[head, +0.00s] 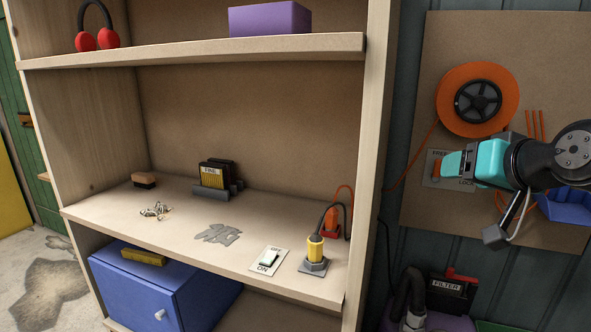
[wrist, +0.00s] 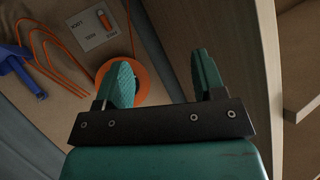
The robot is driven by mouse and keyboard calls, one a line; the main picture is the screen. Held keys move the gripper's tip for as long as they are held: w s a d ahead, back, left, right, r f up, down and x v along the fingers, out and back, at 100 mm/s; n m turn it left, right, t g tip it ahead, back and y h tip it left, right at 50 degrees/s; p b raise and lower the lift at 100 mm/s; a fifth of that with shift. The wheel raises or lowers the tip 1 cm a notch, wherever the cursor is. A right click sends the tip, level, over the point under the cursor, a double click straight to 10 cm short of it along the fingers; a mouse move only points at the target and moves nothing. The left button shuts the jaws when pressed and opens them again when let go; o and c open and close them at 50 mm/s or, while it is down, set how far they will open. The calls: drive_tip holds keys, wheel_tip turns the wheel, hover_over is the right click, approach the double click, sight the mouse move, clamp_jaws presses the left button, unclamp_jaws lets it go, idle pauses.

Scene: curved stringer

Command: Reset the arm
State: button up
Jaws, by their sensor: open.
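My gripper (head: 452,163) is at the right of the head view, in front of the brown wall panel (head: 421,84) and to the right of the shelf unit (head: 377,130). In the wrist view its two teal fingers (wrist: 163,78) stand apart with nothing between them. In the head view the fingertips overlap the lock plate (head: 433,181), which carries lettering and an orange lever. An orange cable reel (head: 504,88) hangs above the gripper. The reel also shows behind the left finger in the wrist view (wrist: 143,85).
The middle shelf (head: 180,225) holds an ON/OFF switch (head: 268,261), a yellow plug (head: 315,246), small metal pieces (head: 155,211) and a dark rack (head: 217,175). A blue cabinet (head: 135,295) stands below. A filter box (head: 450,295) is at lower right. Blue bin (head: 570,208) is beside my arm.

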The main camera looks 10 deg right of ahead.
drive_tip(key=s+a+f+n+g+y, duration=0.3)
drive_tip(key=a+g, duration=0.1)
drive_tip(key=a, duration=0.4)
drive_tip(key=s+a+f+n+g+y, duration=0.2)
drive_tip(key=s+a+f+n+g, duration=0.15)
drive_tip(key=a, duration=0.45)
drive_tip(key=s+a+f+n+g, duration=0.1)
drive_tip(key=s+a+n+g, duration=0.1)
drive_tip(key=s, duration=0.3)
drive_tip(key=s+a+f+n+g, duration=0.2)
drive_tip(key=s+a+g, duration=0.1)
drive_tip(key=s, duration=0.2)
drive_tip(key=shift+s+h, duration=0.3)
drive_tip(key=shift+s, duration=0.1)
drive_tip(key=shift+g, duration=0.25)
